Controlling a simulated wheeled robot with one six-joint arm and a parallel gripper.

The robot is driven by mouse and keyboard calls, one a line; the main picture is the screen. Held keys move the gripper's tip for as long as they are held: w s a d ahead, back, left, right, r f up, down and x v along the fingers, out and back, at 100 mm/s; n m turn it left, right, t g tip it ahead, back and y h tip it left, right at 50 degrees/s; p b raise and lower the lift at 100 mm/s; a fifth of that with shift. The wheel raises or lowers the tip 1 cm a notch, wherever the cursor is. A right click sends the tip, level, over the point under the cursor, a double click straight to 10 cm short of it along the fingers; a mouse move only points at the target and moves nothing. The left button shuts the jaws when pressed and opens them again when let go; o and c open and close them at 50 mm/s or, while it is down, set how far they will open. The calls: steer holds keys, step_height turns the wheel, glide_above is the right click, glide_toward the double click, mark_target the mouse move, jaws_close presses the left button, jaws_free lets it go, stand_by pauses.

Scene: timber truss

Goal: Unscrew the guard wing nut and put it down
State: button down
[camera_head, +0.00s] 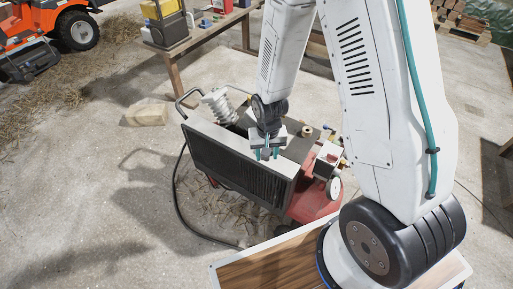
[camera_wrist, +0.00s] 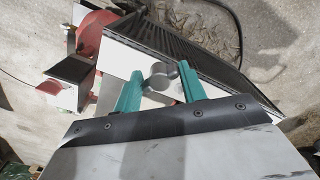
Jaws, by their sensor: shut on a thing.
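The guard wing nut (camera_wrist: 158,72) shows in the wrist view as a small grey rounded piece between the teal fingertips of my gripper (camera_wrist: 160,82). The gripper is shut on it, at the pale top edge of the black slatted guard (camera_wrist: 205,45). I cannot tell whether the nut is still on its stud. In the head view my gripper (camera_head: 267,153) points down at the top edge of the guard (camera_head: 225,160), and the nut is too small to make out there.
A red compressor tank (camera_head: 312,203) with fittings and a white gauge (camera_head: 333,188) stands right of the guard. A finned white cylinder (camera_head: 219,105) rises behind it. A wooden bench (camera_head: 205,40) stands at the back. A pale block (camera_head: 147,114) lies on the open floor at left.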

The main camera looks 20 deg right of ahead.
steer(key=shift+s, duration=1.4)
